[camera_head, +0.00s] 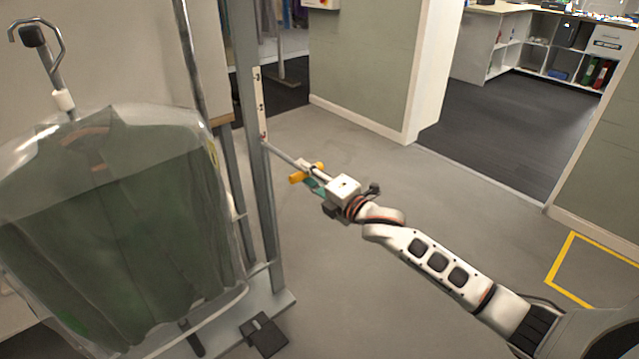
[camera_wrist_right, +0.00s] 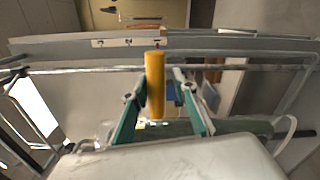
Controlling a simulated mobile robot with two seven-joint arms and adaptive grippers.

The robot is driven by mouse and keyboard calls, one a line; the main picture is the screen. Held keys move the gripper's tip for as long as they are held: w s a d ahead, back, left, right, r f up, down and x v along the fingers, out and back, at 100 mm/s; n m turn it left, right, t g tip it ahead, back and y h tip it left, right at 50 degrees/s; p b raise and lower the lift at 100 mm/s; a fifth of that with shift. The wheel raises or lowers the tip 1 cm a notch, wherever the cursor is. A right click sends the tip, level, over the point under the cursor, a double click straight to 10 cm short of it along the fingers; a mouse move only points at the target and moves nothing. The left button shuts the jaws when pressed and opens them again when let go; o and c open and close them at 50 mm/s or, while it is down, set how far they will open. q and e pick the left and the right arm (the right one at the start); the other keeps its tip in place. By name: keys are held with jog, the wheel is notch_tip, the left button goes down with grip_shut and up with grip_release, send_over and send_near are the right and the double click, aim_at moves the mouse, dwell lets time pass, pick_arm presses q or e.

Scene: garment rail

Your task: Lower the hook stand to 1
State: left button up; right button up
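The hook stand (camera_head: 262,200) is a grey metal upright at left centre in the head view, with a pale scale strip (camera_head: 259,100) on it. A rod runs from the upright to a yellow handle (camera_head: 300,177). My right gripper (camera_head: 311,184) is at that handle. In the right wrist view, the yellow handle (camera_wrist_right: 155,88) lies between the teal fingers of my right gripper (camera_wrist_right: 160,82). The fingers are apart, with a gap showing on the right side of the handle. The scale's markings are too small to read. My left gripper is not in view.
A dark green shirt in a clear cover (camera_head: 120,220) hangs left of the upright, under a metal hook (camera_head: 42,50). A black pedal (camera_head: 263,335) lies by the stand's base. The grey floor (camera_head: 345,290) is clear. Yellow tape (camera_head: 560,258) marks the floor at right.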

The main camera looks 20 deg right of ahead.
jog(key=v, duration=0.6)
dwell(0.3)
pick_arm(q)
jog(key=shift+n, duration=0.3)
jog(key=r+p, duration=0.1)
jog(key=p, duration=0.1)
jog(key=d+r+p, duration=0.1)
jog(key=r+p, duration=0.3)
jog(key=p, duration=0.1)
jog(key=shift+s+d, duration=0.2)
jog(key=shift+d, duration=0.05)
pick_arm(e)
jog(key=s+a+f+m+g+h, duration=0.1)
jog(key=s+f+m, duration=0.5)
jog(key=s, duration=0.6)
jog(key=s+a+f+m+g+h, duration=0.1)
jog(key=s+a+f+m+g, duration=0.1)
jog(key=s+f+m, duration=0.5)
jog(key=s+a+f+m+g+h, duration=0.1)
jog(key=s+f+m+g, duration=0.2)
jog(key=s, duration=1.4)
notch_tip(320, 180, down, 7)
jog(key=m, duration=0.4)
jog(key=shift+s+a+h, duration=0.25)
jog(key=shift+a+h, duration=0.05)
jog(key=shift+a, duration=0.05)
